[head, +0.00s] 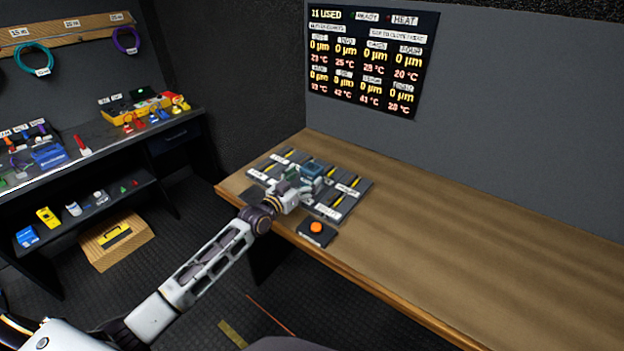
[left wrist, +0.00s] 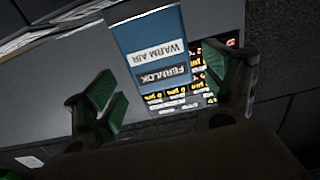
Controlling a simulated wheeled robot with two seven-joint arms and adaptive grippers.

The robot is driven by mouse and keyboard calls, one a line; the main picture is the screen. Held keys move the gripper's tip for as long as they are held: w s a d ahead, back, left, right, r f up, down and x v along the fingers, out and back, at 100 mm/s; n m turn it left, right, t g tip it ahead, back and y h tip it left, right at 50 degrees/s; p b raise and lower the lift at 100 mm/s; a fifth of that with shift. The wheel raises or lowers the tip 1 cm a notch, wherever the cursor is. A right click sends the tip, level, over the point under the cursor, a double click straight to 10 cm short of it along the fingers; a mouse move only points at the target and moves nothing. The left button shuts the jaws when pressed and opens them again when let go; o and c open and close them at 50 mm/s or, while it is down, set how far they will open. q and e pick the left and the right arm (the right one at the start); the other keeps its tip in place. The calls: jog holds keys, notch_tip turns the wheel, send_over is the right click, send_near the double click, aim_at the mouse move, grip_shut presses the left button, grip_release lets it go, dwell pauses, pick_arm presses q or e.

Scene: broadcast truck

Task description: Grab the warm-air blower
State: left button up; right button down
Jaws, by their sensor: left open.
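The warm-air blower (head: 312,169) is a small blue block at the back of the grey slotted board on the wooden bench. My left gripper (head: 290,187) is over the board, right by the blower. In the left wrist view its green-padded fingers (left wrist: 168,92) are open, one on each side of the blower's face, with gaps visible. I cannot tell how deep the blower is between them. The gripper hides part of the blower and board in the head view. My right gripper is not seen.
The slotted board (head: 352,186) has several labelled slots. A black box with an orange button (head: 316,228) sits at the bench's front edge. The wooden bench (head: 470,240) is clear to the right. A readout panel (head: 372,60) hangs on the wall behind.

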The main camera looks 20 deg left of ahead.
aim_at(307, 176)
pick_arm(q)
jog(key=shift+x, duration=1.3)
jog(key=shift+w, duration=0.6)
jog(key=shift+w+d, duration=0.2)
jog(key=shift+w, duration=0.15)
jog(key=c, duration=1.3)
jog(key=shift+w+r, duration=0.1)
jog(key=shift+c, duration=0.4)
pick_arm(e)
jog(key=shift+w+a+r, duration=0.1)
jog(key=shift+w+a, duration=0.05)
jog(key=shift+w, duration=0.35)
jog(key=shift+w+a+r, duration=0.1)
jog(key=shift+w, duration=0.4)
pick_arm(q)
jog(key=shift+r, duration=0.1)
